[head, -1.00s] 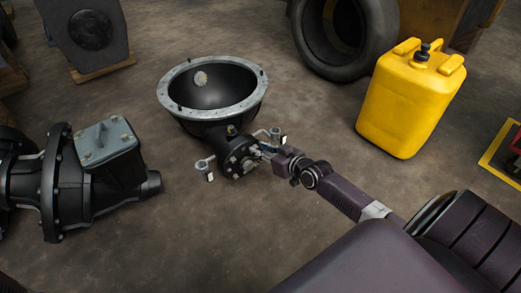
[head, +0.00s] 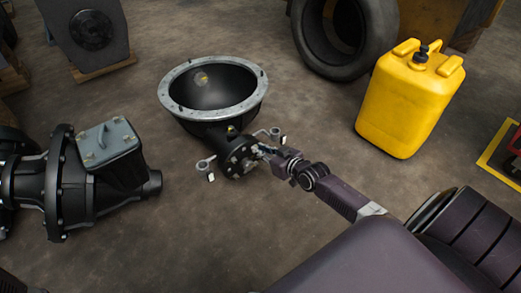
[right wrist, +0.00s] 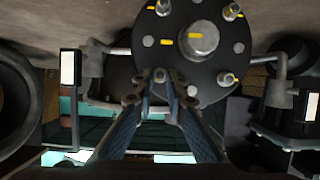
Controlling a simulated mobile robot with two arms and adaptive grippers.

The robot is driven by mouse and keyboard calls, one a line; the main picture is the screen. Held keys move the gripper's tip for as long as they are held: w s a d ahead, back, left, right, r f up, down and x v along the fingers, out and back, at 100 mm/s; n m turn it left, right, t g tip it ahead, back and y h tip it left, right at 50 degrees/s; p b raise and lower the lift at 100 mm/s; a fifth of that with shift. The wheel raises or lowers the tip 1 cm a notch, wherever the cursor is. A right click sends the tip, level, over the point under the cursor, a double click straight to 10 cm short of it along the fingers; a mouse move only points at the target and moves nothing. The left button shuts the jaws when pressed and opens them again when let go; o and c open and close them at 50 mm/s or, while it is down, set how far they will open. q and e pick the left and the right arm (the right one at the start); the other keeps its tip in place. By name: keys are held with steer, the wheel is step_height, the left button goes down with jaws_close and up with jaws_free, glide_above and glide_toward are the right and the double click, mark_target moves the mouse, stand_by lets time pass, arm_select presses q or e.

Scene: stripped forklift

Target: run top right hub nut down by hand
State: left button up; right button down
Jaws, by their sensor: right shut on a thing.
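The black round hub flange (head: 240,158) sits at the near end of the axle housing in the head view. In the right wrist view, the flange (right wrist: 193,50) fills the upper middle, with a grey centre boss and several studs and nuts around its rim, some marked yellow. My right gripper (head: 264,151) is at the flange's right side in the head view. In the right wrist view, its fingers (right wrist: 164,78) converge at the flange's lower left edge and are shut on a hub nut, mostly hidden between the tips. My left gripper is not in view.
The housing's wide bowl (head: 213,112) opens upward behind the flange. Arms with rings flank the flange. A yellow jerrycan (head: 405,105) and a black tyre (head: 345,40) stand right. A black gearbox (head: 85,180) lies left. The floor in front is clear.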

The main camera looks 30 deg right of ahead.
steer(key=c, duration=1.9)
jaws_free()
steer(key=shift+s, duration=0.1)
steer(key=v, duration=1.2)
steer(key=shift+d, duration=0.15)
